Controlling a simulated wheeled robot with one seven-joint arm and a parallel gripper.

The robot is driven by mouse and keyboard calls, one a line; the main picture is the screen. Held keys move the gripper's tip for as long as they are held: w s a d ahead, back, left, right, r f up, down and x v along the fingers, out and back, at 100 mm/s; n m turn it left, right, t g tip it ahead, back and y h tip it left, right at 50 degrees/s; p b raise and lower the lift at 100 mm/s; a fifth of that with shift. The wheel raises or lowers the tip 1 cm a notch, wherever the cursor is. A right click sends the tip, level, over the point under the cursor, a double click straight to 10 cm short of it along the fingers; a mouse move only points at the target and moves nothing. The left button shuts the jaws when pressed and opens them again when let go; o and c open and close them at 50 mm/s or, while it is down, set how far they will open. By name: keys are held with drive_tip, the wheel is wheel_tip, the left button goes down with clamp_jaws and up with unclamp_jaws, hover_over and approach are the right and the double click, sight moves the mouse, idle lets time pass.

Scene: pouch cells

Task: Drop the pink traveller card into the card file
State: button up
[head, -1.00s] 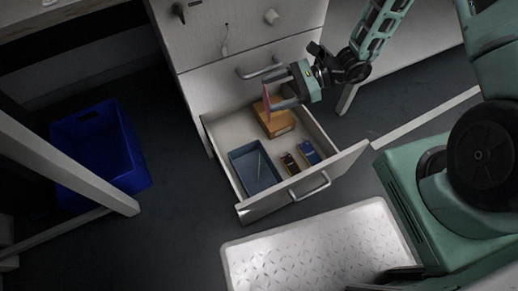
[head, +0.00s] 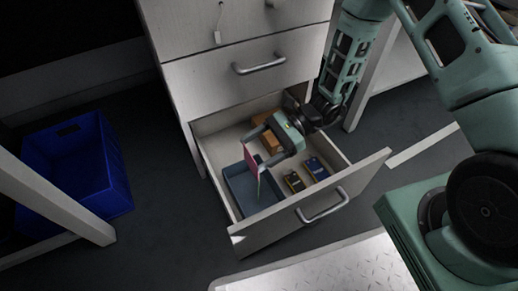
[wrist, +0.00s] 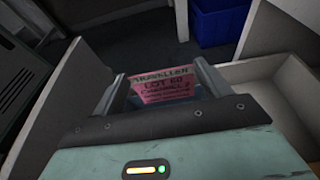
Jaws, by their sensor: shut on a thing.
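The pink traveller card (head: 250,160) hangs upright between the fingertips of my gripper (head: 255,153), which is shut on it. In the wrist view the card (wrist: 163,88) shows printed lines, including "TRAVELLER" and "LOT". A blue-grey open box (head: 238,192), which looks like the card file, sits in the open drawer. The card is over or at this box in the head view; I cannot tell whether its lower edge is inside. A thin green edge shows just below the card. My gripper hides part of the box.
The open drawer (head: 292,224) also holds an orange-brown box (head: 272,142) behind my gripper, a small dark-and-yellow item (head: 294,181) and a small blue item (head: 316,168). A blue crate (head: 78,165) stands on the floor at left.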

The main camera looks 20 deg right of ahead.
sight(251, 164)
wheel_tip(251, 164, down, 4)
drive_tip(key=b, duration=0.3)
drive_tip(key=shift+f, duration=0.2)
drive_tip(key=shift+r, duration=0.1)
drive_tip(key=o, duration=1)
drive_tip(key=p+v, duration=0.7)
drive_tip(key=v, duration=1)
drive_tip(key=shift+d+p, duration=0.15)
drive_tip(key=shift+p, duration=0.25)
drive_tip(key=shift+w+r, duration=0.1)
drive_tip(key=shift+w, duration=0.05)
